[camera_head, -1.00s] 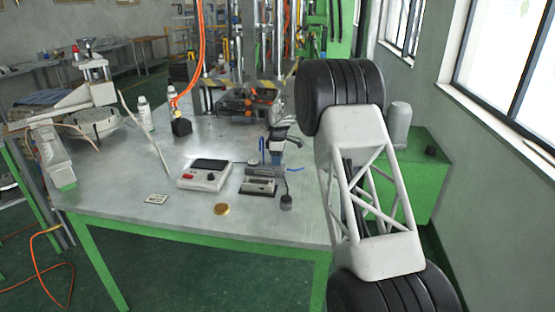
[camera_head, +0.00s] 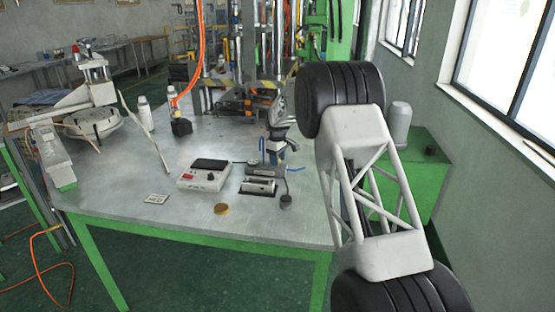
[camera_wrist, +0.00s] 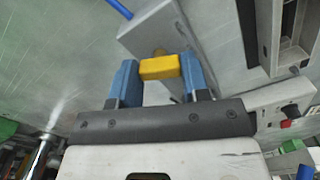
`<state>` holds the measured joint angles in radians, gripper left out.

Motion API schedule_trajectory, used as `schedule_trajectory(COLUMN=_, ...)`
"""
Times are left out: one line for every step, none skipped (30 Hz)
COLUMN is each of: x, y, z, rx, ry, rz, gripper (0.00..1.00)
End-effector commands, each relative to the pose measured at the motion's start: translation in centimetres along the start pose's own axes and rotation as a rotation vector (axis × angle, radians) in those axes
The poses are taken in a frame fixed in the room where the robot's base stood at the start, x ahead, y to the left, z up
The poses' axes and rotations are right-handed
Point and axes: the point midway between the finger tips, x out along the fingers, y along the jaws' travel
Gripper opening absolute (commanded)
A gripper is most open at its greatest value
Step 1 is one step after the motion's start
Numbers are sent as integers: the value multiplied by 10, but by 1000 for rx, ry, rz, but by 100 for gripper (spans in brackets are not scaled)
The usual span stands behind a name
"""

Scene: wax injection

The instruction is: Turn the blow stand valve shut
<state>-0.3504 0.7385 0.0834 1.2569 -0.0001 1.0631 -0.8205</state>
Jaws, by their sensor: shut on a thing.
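The blow stand is a grey block (camera_wrist: 150,35) with a blue hose (camera_wrist: 118,8) at its top in the wrist view. In the head view the stand (camera_head: 258,187) sits near the table's front right, with blue hoses by it. A yellow valve handle (camera_wrist: 160,67) sits over a brass-coloured stem on the block. My gripper (camera_wrist: 160,75) has its two blue fingers on either side of the handle and is shut on it. In the head view my gripper (camera_head: 272,158) is small, over the back of the stand, and the handle is hidden.
A white control box (camera_head: 204,175) with a dark screen stands left of the stand. A brass disc (camera_head: 221,209) and a small black weight-like piece (camera_head: 286,201) lie in front. The front left of the table (camera_head: 110,195) is clear. A press machine stands behind.

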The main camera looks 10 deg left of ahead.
Motion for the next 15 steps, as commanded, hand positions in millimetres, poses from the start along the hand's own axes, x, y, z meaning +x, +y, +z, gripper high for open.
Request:
schedule_trajectory(x=0, y=0, z=0, rx=39, ry=1, rz=1, gripper=19)
schedule_trajectory(x=0, y=0, z=0, rx=65, ry=1, rz=0, gripper=19)
schedule_trajectory(x=0, y=0, z=0, rx=99, ry=1, rz=0, gripper=19)
schedule_trajectory(x=0, y=0, z=0, rx=124, ry=0, rz=0, gripper=19)
schedule_trajectory(x=0, y=0, z=0, rx=149, ry=0, rz=0, gripper=19)
schedule_trajectory(x=0, y=0, z=0, rx=180, ry=0, rz=0, gripper=19)
schedule_trajectory(x=0, y=0, z=-1, rx=202, ry=1, rz=1, gripper=19)
schedule_trajectory(x=-1, y=0, z=-1, rx=222, ry=1, rz=1, gripper=19)
schedule_trajectory(x=-1, y=0, z=-1, rx=249, ry=1, rz=1, gripper=19)
schedule_trajectory(x=0, y=0, z=0, rx=268, ry=1, rz=1, gripper=19)
schedule_trajectory(x=0, y=0, z=0, rx=284, ry=1, rz=0, gripper=19)
schedule_trajectory(x=0, y=0, z=0, rx=306, ry=1, rz=0, gripper=19)
schedule_trajectory(x=0, y=0, z=0, rx=320, ry=1, rz=0, gripper=19)
schedule_trajectory(x=0, y=0, z=0, rx=333, ry=1, rz=0, gripper=19)
schedule_trajectory(x=0, y=0, z=0, rx=347, ry=1, rz=0, gripper=19)
